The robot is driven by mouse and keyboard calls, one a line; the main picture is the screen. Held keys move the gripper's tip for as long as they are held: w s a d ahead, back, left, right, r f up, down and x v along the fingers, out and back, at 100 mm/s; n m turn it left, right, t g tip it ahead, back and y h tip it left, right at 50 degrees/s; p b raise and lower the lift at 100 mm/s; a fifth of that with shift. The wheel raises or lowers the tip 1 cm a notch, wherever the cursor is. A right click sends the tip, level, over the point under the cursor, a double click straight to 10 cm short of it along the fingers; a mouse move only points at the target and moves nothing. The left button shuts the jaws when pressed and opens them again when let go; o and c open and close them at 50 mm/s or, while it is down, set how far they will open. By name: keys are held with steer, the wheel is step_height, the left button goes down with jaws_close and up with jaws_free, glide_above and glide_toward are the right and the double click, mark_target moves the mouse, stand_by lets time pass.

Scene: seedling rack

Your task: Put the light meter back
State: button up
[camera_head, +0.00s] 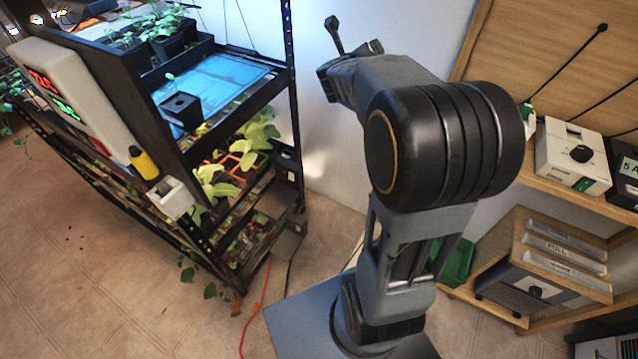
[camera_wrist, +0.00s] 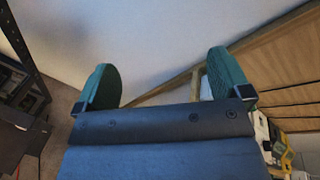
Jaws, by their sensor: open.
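A small yellow device with a black top (camera_head: 144,163), possibly the light meter, is at the lower end of the white panel on the left rack. A white open holder or box (camera_head: 173,198) is fixed just below and right of it on the rack's end. My gripper (camera_wrist: 165,80) is open, its two green-padded fingers wide apart with nothing between them. It faces the pale wall.
The rack (camera_head: 262,97) holds seedling trays and a blue-lit shelf. A white box with a black knob (camera_head: 573,156) stands on the wooden shelving at right; a green bin (camera_head: 456,262) is below. A red cable (camera_head: 262,300) lies on the floor. Floor at left front is mostly clear.

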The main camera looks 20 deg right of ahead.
steer(key=s+a+f+n+y, duration=0.25)
steer(key=a+n+y, duration=0.35)
steer(key=a+n, duration=0.45)
steer(key=s+a+f+n+y, duration=0.25)
steer(key=a+n+y, duration=0.25)
steer(key=a+n, duration=0.55)
steer(key=s+f+n+g, duration=0.3)
steer(key=s+n, duration=0.4)
steer(key=s, duration=0.1)
steer(key=s+a+f+n+g, duration=0.1)
steer(key=s+f+n+g, duration=0.3)
steer(key=s+n, duration=0.4)
steer(key=shift+s+f, duration=0.25)
steer(key=shift+s, duration=0.45)
steer(key=shift+a+r, duration=0.1)
step_height(320, 180, up, 6)
steer(key=p, duration=0.5)
steer(key=shift+r+p, duration=0.2)
steer(key=shift+p, duration=0.15)
steer(key=shift+s, duration=0.1)
